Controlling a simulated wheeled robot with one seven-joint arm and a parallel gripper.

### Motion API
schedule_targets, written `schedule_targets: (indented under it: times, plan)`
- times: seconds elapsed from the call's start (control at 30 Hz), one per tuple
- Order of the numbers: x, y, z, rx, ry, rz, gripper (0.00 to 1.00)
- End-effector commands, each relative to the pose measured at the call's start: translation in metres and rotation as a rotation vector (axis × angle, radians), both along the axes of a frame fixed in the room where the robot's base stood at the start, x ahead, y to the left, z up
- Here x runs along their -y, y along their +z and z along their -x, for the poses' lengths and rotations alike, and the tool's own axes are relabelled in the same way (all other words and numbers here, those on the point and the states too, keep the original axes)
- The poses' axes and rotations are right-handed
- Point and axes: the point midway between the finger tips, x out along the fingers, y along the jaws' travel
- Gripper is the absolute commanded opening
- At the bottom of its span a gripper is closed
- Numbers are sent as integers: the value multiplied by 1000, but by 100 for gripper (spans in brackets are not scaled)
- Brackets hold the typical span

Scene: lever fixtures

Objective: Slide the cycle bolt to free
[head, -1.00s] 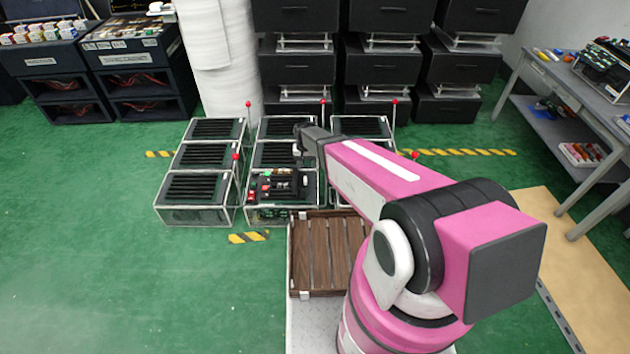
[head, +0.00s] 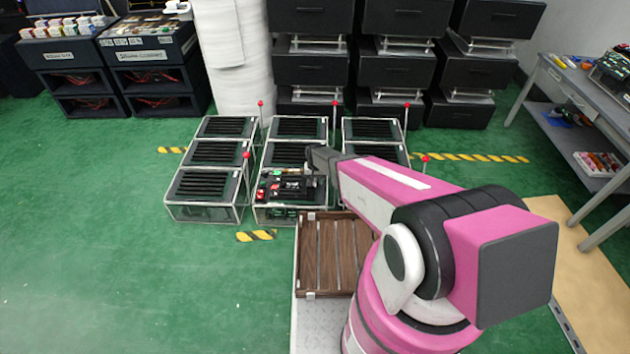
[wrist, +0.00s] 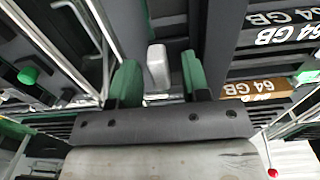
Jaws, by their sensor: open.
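A pale grey block-shaped handle (wrist: 158,66), which looks like the bolt's grip, stands between the two green fingertips of my gripper (wrist: 160,82) in the wrist view. My gripper is open, with a finger on either side and visible gaps to the handle. Whether the handle lies at fingertip depth is hard to tell. In the head view, the small black fixture (head: 270,190) with red and green parts sits on the front middle rack. My arm's dark end is over it, and the bolt itself cannot be made out there.
A green knob (wrist: 28,75) and metal rails (wrist: 95,30) are left of the fingers. Modules marked 64 GB (wrist: 265,40) are on the right. Racks (head: 205,185) with red-tipped upright rods (head: 246,156) surround the fixture. A wooden slatted tray (head: 328,255) lies in front. Green floor is open at left.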

Motion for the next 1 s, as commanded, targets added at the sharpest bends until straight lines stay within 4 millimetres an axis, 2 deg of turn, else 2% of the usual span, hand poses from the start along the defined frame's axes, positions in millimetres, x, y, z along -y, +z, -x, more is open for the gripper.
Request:
schedule_targets:
  times: [0.2, 0.27, 0.33, 0.37, 0.6, 0.9, 1.0]
  plan:
    - [0, 0, 0, 0, 0, 0, 43]
    - [0, 0, 0, 0, 0, 0, 26]
    - [0, 0, 0, 0, 0, 0, 4]
    - [0, 0, 0, 0, 0, 0, 0]
    - [5, 0, 0, 0, -1, 0, 0]
    - [48, 0, 2, -1, -2, 0, 0]
    - [55, 0, 2, -1, -2, 0, 0]
